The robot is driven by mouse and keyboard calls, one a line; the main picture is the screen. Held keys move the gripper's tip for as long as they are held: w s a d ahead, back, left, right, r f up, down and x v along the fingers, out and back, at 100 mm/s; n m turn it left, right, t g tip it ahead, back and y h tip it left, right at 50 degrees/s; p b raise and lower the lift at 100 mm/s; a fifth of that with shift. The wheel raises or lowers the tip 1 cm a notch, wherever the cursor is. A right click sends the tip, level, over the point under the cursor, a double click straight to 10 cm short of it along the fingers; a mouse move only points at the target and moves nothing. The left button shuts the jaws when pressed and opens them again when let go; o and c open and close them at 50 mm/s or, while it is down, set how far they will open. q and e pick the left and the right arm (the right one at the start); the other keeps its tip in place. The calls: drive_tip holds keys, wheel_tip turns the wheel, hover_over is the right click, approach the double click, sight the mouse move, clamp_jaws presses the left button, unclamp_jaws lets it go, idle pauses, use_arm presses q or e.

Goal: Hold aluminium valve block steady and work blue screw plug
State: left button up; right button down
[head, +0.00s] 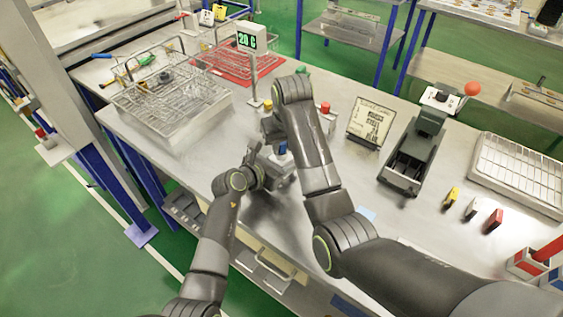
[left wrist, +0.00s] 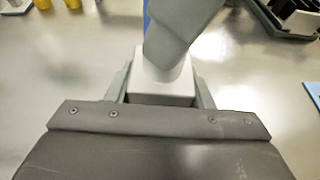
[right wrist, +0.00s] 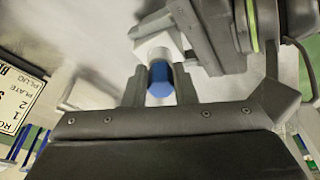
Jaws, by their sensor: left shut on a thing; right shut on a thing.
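The aluminium valve block (head: 280,172) stands on the steel bench, partly hidden by my arms. My left gripper (head: 262,163) is shut on it from the side; in the left wrist view the pale block (left wrist: 160,88) sits between the two fingers. The blue screw plug (head: 283,148) is at the top of the block. My right gripper (right wrist: 160,88) is shut on the plug, whose blue body (right wrist: 160,80) shows between its fingers with the block (right wrist: 158,46) right beyond it. How deep the plug sits is hidden.
A wire basket (head: 168,112) stands to the left, with a red mat (head: 236,66) behind it. A display post (head: 252,68) stands behind my grippers. A sign plate (head: 371,122), a dark fixture (head: 414,158) and a compartment tray (head: 520,170) stand to the right.

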drive_tip(key=shift+r, duration=0.25)
drive_tip(key=shift+w+v, duration=0.25)
drive_tip(key=shift+v, duration=0.8)
drive_tip(key=shift+a+r, duration=0.1)
drive_tip(key=shift+r, duration=0.15)
drive_tip(key=shift+w+a+v, duration=0.1)
drive_tip(key=shift+w+v, duration=0.1)
drive_tip(key=shift+v, duration=0.6)
drive_tip(key=shift+w+a+v, duration=0.1)
drive_tip(key=shift+w+v, duration=0.05)
drive_tip(key=shift+v, duration=0.65)
drive_tip(key=shift+w+v, duration=0.2)
drive_tip(key=shift+v, duration=0.6)
drive_tip(key=shift+r, duration=0.1)
use_arm(q)
drive_tip(key=o, duration=1.4)
